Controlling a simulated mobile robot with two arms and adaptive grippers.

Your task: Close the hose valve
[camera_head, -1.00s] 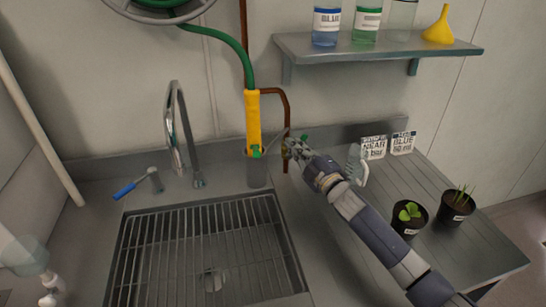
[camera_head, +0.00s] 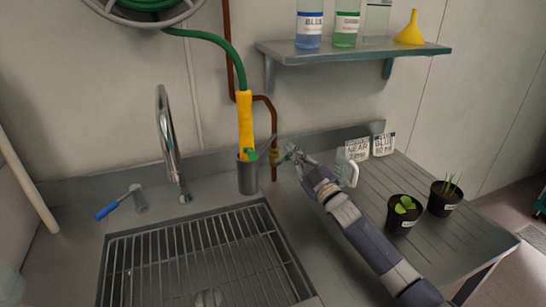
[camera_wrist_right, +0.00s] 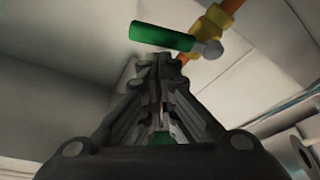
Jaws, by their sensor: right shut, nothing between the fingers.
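The hose valve (camera_head: 274,157) is a small brass body on the copper pipe behind the sink, right of the yellow hose wand. The right wrist view shows its brass body (camera_wrist_right: 212,28) and its green lever handle (camera_wrist_right: 165,36), which sticks out to the left, across the line of the pipe. My right gripper (camera_head: 290,154) is just right of the valve in the head view. In the wrist view the gripper (camera_wrist_right: 168,62) is shut and empty, its tips close below the handle; contact cannot be told. My left gripper is not in view.
The yellow wand (camera_head: 245,122) of the green hose stands in a metal cup (camera_head: 247,177) left of the valve. The sink grid (camera_head: 190,262) and faucet (camera_head: 166,130) are to the left. Two label cards, a shelf with bottles, and two potted plants (camera_head: 405,212) are to the right.

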